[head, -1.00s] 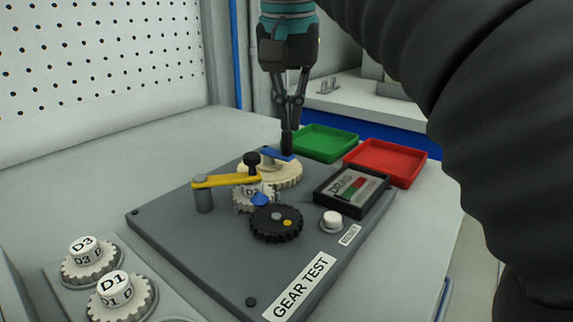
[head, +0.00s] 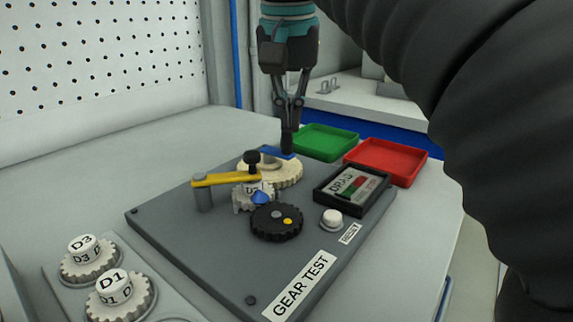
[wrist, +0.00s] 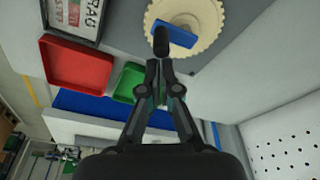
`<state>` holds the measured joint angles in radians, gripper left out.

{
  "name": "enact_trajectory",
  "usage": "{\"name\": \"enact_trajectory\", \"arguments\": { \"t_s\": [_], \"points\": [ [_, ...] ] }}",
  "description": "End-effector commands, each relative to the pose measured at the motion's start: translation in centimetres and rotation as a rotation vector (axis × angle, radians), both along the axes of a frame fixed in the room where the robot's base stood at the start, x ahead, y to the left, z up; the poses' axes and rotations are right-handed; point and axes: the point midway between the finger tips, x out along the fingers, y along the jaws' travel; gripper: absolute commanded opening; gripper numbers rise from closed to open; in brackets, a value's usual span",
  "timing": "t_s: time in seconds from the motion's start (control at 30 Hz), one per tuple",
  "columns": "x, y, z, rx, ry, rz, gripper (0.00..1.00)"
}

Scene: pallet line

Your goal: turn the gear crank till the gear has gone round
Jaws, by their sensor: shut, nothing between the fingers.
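The gear test board (head: 225,262) lies on the bench. A large cream gear (head: 290,174) sits at its back, with a blue crank arm (head: 271,151) on top. A smaller gear (head: 244,203) marked D2 is under a yellow arm (head: 222,180) with a black knob. My gripper (head: 287,150) is shut and points down at the outer end of the blue crank. In the wrist view my fingertips (wrist: 161,40) overlap the end of the blue crank (wrist: 176,36); contact cannot be told.
A dark display (head: 352,188) labelled DRAG and a white button (head: 332,219) are at the board's right. A green tray (head: 325,142) and a red tray (head: 387,161) lie behind. Spare gears D3 (head: 90,260) and D1 (head: 121,295) stand at front left.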

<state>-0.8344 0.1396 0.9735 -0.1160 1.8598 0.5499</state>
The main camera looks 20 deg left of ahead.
Motion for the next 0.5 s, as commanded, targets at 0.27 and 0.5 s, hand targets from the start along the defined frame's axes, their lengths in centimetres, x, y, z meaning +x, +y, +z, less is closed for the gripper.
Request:
{"name": "enact_trajectory", "arguments": {
  "t_s": [0.27, 0.5],
  "points": [
    [0.0, 0.0, -1.1, 0.000, 0.000, 0.000, 0.00],
    [0.0, 0.0, -1.9, 0.000, 0.001, 0.000, 0.00]
  ]
}}
